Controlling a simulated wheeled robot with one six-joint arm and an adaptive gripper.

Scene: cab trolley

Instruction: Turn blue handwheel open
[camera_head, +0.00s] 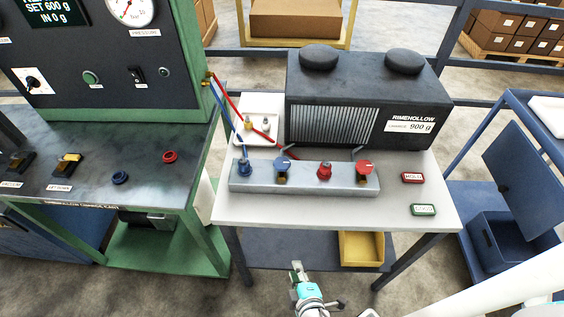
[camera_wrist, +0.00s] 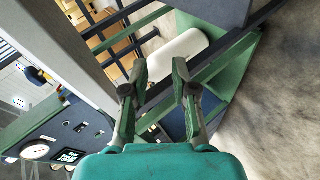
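The blue handwheel (camera_head: 283,163) sits on a brass stem on the grey manifold block (camera_head: 304,183), on the white table's front part. Left of it is a blue hose fitting (camera_head: 245,168). Right of it are a red fitting (camera_head: 325,171) and a red handwheel (camera_head: 365,166). My gripper (camera_head: 296,270) is low in the head view, in front of the table and apart from the manifold. In the wrist view my gripper (camera_wrist: 160,75) has its two fingers spread with nothing between them. The blue handwheel is not recognisable in the wrist view.
A dark Rimehollow unit (camera_head: 420,92) stands behind the manifold on the white table (camera_head: 300,212). Red (camera_head: 412,177) and green (camera_head: 423,210) labelled plates lie at right. A blue trolley (camera_head: 540,180) stands farther right.

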